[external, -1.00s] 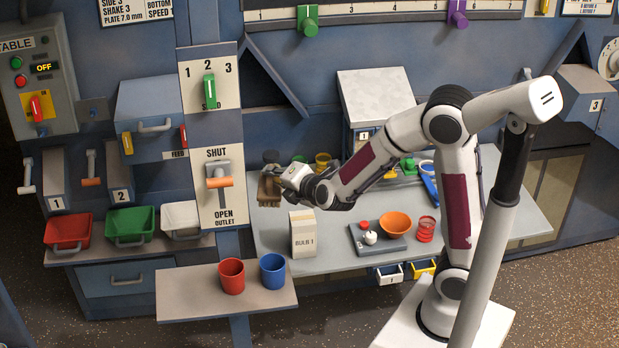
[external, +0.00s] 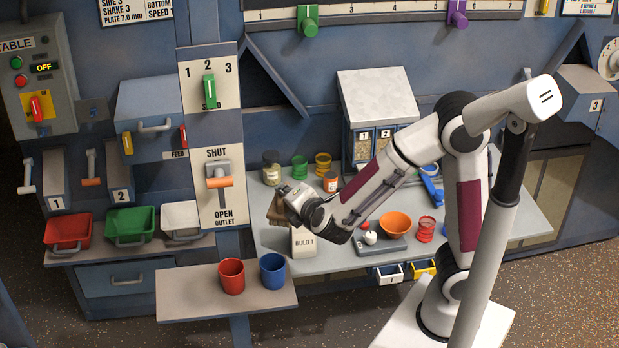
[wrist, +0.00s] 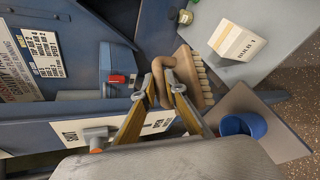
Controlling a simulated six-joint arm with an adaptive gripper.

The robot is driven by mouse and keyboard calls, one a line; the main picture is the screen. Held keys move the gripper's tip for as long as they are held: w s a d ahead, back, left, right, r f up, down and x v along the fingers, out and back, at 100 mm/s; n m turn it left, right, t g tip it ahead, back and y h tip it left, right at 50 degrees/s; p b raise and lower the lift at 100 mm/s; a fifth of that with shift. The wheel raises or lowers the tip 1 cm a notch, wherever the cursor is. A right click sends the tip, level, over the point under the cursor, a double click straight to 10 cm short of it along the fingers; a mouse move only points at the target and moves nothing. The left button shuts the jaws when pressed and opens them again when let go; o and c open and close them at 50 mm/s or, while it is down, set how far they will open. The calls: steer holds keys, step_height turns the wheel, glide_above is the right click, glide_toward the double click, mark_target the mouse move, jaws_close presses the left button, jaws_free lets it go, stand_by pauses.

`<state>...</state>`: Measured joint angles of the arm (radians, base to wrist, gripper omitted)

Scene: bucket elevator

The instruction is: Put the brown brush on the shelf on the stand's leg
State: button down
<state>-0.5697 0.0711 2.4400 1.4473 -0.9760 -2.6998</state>
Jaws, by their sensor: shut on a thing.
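My gripper (wrist: 163,93) is shut on the handle of the brown brush (wrist: 184,72), whose pale bristles show on its right side in the wrist view. In the external view the brush (external: 276,208) hangs at the gripper in the air, left of and near the BULB 1 box (external: 303,241), partly hidden by the gripper. The shelf on the stand's leg (external: 190,306) is a flat grey board at lower left, with a red cup (external: 231,277) and a blue cup (external: 272,269) on its right part. The shelf (wrist: 285,140) also shows at lower right in the wrist view.
The outlet panel (external: 219,205) with its orange-handled lever stands above the shelf, on the leg. Red, green and white bins (external: 130,225) sit to the left. The shelf's left part is bare. Jars stand at the back of the grey table (external: 350,262).

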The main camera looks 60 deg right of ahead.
steer(key=a+r+n+t+y, duration=0.2)
steer(key=a+n+y, duration=0.8)
steer(key=a, duration=1.2)
steer(key=w+a+f+n+g+y, duration=0.1)
steer(key=w+f+y, duration=0.1)
steer(key=w+f, duration=0.2)
steer(key=w+a+f+n+g+y, duration=0.1)
steer(key=w+f, duration=0.4)
steer(key=w, duration=0.5)
steer(key=shift+a+n+g+y, duration=0.45)
steer(key=shift+n+y, duration=0.35)
steer(key=shift+y, duration=0.3)
steer(key=shift+w+f, duration=0.1)
steer(key=shift+f, duration=0.25)
steer(key=shift+f, duration=3.15)
steer(key=shift+f, duration=0.65)
